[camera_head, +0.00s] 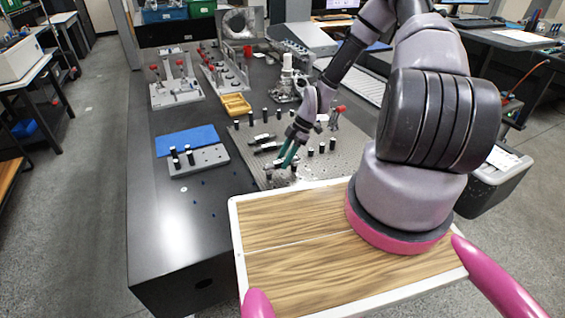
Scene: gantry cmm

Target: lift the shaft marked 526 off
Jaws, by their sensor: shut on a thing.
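My gripper (286,163) points down with its teal fingers low over the perforated metal plate (345,160). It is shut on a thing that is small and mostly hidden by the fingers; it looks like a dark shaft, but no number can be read. I cannot tell whether it touches the plate. Two dark shafts (262,138) lie in the middle of the plate, just behind and left of my gripper. No marking 526 is legible on any part.
Several short black posts (321,147) stand around the plate. Metal fixtures (175,85) stand farther back. The dark table's left front (165,230) is mostly clear.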

